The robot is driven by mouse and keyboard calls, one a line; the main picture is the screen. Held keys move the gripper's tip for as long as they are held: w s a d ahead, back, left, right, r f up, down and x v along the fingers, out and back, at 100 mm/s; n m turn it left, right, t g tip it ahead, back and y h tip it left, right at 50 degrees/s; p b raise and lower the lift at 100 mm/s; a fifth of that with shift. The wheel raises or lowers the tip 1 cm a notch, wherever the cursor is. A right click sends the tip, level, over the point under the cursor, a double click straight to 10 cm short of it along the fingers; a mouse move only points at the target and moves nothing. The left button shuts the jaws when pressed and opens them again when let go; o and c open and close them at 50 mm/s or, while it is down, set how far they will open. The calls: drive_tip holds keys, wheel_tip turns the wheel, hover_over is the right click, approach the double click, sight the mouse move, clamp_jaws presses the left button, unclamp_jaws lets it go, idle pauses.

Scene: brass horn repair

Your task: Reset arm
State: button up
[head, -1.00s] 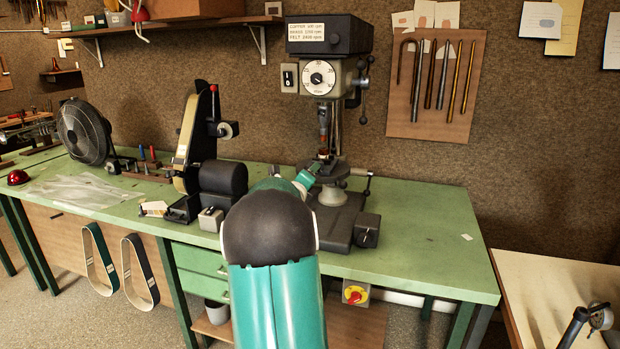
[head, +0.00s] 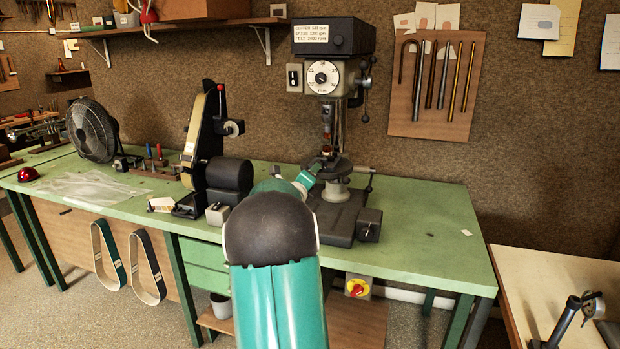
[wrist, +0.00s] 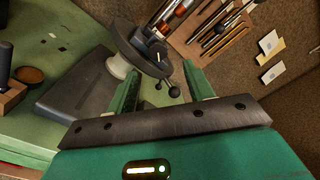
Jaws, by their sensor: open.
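My arm reaches forward over the green bench (head: 430,225) toward the drill press (head: 333,40).
The belt grinder (head: 205,140), a fan (head: 92,130) and a red dome (head: 28,174) stand to the left on the bench. A tool board (head: 433,118) hangs on the wall. The bench right of the press is mostly clear. A pale table (head: 545,285) is at lower right.

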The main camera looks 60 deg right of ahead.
drive_tip(key=shift+w, duration=0.1)
idle(0.4)
drive_tip(key=w+a+r+n+t+y, duration=0.2)
drive_tip(key=w+a+n+t+y, duration=0.1)
drive_tip(key=w+a+n, duration=0.4)
drive_tip(key=w+a+r+n+t+y, duration=0.2)
drive_tip(key=w+a+n+t, duration=0.15)
drive_tip(key=a, duration=0.65)
drive_tip(key=w+a+n+t+y, duration=0.3)
drive_tip(key=a+n+y, duration=0.6)
drive_tip(key=a, duration=1.4)
drive_tip(key=s+a+f+n+g+y, duration=0.1)
drive_tip(key=s+a+f+n+y, duration=0.1)
drive_tip(key=s+a+n, duration=0.6)
drive_tip(key=s+a+f+n+g+y, duration=0.1)
drive_tip(key=s+a+f+n+g, duration=0.3)
drive_tip(key=a, duration=0.8)
drive_tip(key=s+a+f+n+g+y, duration=0.1)
drive_tip(key=s+a+f+n, duration=0.3)
drive_tip(key=s+n, duration=0.5)
drive_tip(key=s+a, duration=0.1)
drive_tip(key=a, duration=0.1)
drive_tip(key=shift+a, duration=0.35)
